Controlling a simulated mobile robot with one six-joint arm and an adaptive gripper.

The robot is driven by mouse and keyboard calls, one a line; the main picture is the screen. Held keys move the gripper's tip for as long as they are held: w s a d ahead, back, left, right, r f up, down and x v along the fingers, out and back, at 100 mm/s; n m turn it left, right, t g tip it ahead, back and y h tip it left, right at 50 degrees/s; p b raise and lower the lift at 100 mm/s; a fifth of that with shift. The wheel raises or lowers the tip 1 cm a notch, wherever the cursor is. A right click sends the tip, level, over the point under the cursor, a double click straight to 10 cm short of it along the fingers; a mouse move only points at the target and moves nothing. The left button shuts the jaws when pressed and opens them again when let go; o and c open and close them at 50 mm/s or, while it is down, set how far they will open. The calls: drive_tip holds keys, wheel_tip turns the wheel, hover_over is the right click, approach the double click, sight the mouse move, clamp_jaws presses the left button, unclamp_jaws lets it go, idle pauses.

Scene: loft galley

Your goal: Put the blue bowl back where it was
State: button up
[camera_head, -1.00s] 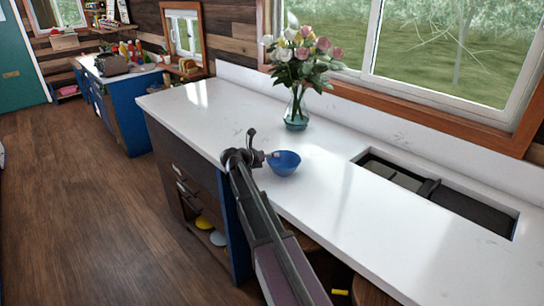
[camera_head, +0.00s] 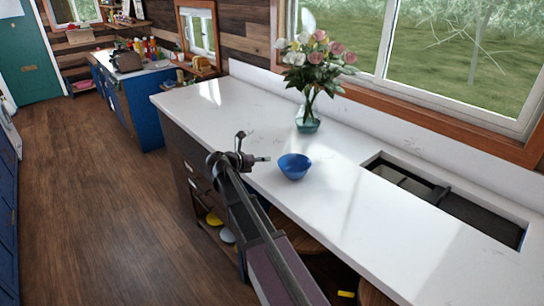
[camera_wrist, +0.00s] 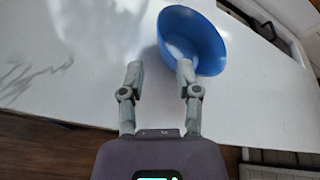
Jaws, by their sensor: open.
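The blue bowl (camera_head: 294,167) stands upright on the white counter (camera_head: 345,215), near its front edge. My gripper (camera_head: 254,148) is open and empty, just left of the bowl in the head view, with a small gap showing between its nearer finger and the bowl. In the wrist view the bowl (camera_wrist: 208,40) is at the upper right. The right finger of my gripper (camera_wrist: 160,70) overlaps the bowl's lower edge there; I cannot tell whether they touch. The left finger is over bare counter.
A glass vase of flowers (camera_head: 308,118) stands behind the bowl near the window. A sunken sink (camera_head: 440,197) lies to the right. The counter's left end is clear. Below the counter are drawers and an open shelf with dishes (camera_head: 214,219).

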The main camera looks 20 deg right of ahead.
drive_tip(key=shift+v, duration=0.95)
drive_tip(key=shift+s+f+m, duration=0.3)
drive_tip(key=shift+s+m, duration=0.1)
drive_tip(key=shift+s, duration=0.05)
drive_tip(key=s+a+f+m+g+y, duration=0.1)
drive_tip(key=s+a+f+m+y, duration=0.2)
drive_tip(key=s+m, duration=0.5)
drive_tip(key=s+a+f+m+g+y, duration=0.1)
drive_tip(key=s+a+f+m+y, duration=0.2)
drive_tip(key=s+f+m+y, duration=0.2)
drive_tip(key=s+a+f+m+g+y, duration=0.2)
drive_tip(key=s+a+f+m+y, duration=0.1)
drive_tip(key=s+m, duration=0.9)
drive_tip(key=shift+f+m+y, duration=0.45)
drive_tip(key=shift+m+y, duration=0.25)
drive_tip(key=shift+y, duration=0.6)
drive_tip(key=shift+a, duration=0.15)
